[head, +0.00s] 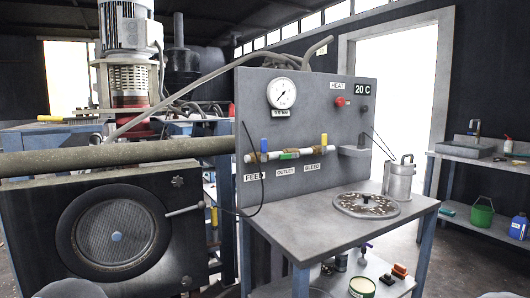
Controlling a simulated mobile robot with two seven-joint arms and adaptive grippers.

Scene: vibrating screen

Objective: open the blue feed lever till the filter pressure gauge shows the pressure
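The blue feed lever (264,145) stands upright, across the white pipe (305,152) on the front of the grey panel, above the FEED label (254,177). A green lever (290,154) lies along the pipe above the OUTLET label (286,173). A yellow lever (324,139) stands upright above the BLEED label (312,170). The round white pressure gauge (282,93) is at the panel's upper left, with a small label below it; its needle is too small to read surely. Neither gripper is in view.
The grey panel (305,100) stands at the back of a grey table (310,228). A dark cable hangs before the panel's left side. A large pipe (110,157) crosses the left.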

